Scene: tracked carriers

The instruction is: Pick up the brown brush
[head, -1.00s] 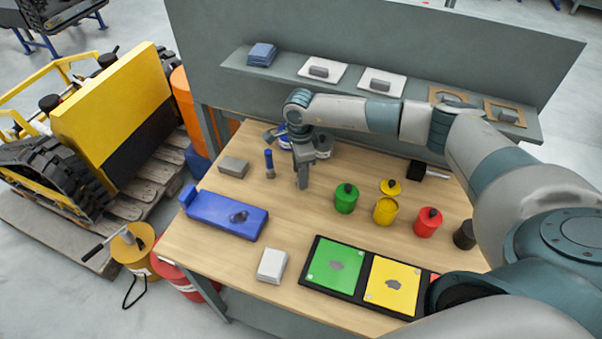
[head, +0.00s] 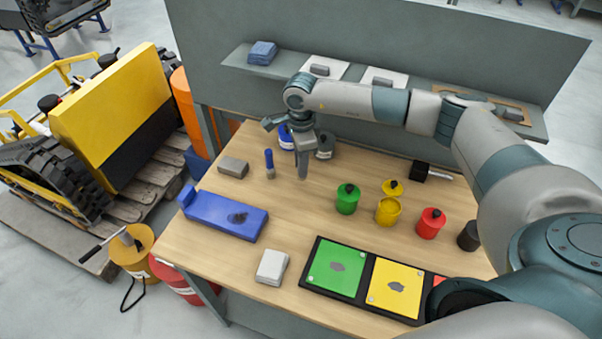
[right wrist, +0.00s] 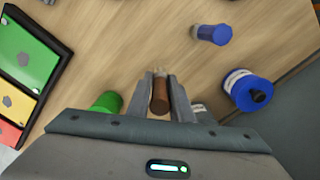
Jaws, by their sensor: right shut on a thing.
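The brown brush (right wrist: 160,97) shows in the right wrist view, its brown handle between the two fingers of my right gripper (right wrist: 160,85). The right gripper is shut on it. In the head view my right gripper (head: 303,172) points down over the back middle of the wooden table, and the brush is hidden or too small to tell there. Whether the brush's lower end touches the table I cannot tell. A blue brush (head: 269,163) stands to the left of the gripper, and it also shows in the right wrist view (right wrist: 213,34). My left gripper is not in view.
A blue jar (right wrist: 247,92) and a grey jar (head: 325,147) stand close to the gripper. Green (head: 347,199), yellow (head: 388,211) and red (head: 431,223) jars stand to the right. A blue holder (head: 220,215) lies left. The table middle is clear. A shelf (head: 440,97) overhangs behind.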

